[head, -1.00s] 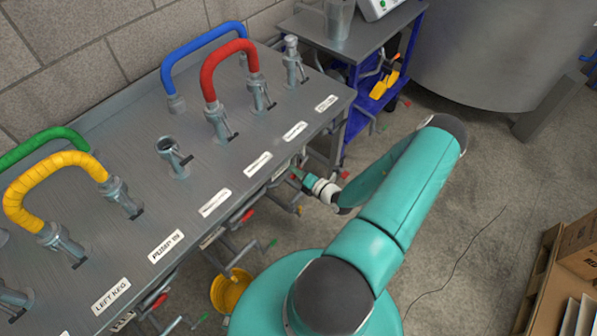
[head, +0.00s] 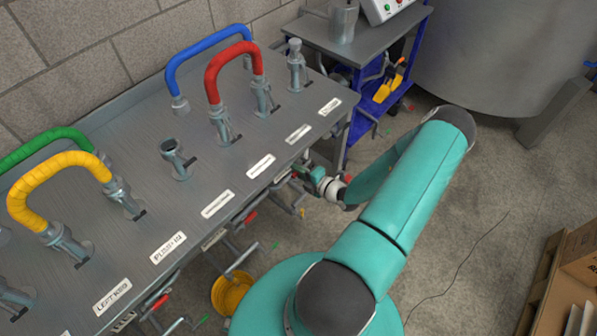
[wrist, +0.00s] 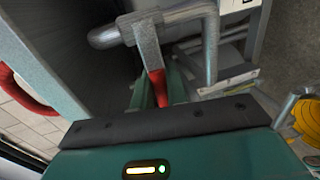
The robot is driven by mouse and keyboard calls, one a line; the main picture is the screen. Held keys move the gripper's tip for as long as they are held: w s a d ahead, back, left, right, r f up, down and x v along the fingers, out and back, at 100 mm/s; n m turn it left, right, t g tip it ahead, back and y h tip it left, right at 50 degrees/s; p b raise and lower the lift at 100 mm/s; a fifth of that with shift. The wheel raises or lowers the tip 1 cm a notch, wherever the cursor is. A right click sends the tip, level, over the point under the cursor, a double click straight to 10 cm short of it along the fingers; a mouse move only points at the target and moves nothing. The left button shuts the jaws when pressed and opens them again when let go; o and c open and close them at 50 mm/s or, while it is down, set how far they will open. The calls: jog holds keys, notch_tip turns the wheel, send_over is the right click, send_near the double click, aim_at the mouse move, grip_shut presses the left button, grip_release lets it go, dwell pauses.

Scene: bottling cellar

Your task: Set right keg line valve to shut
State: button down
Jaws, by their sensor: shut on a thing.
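My gripper (head: 308,173) is at the front edge of the steel bench, low under its label strip. In the wrist view my gripper (wrist: 156,92) is shut on a valve lever (wrist: 147,46) with a red end. The lever's flat grey arm runs up from the jaws to a thick grey pipe (wrist: 184,15). The labels nearest the gripper are too blurred to read, so I cannot confirm which line this valve serves. In the head view the lever itself is hidden by my gripper and the bench edge.
The steel bench (head: 130,240) carries blue (head: 205,42), red (head: 230,65), yellow (head: 52,165) and green (head: 40,142) looped hoses. More valve levers stick out under its front edge. A blue cart (head: 366,90) stands beyond its right end. A yellow reel (head: 231,292) lies low.

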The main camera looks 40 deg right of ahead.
jog(key=c, duration=1.5)
grip_release()
jog(key=v, duration=1.3)
jog(key=shift+s+r, duration=0.15)
jog(key=shift+s, duration=0.25)
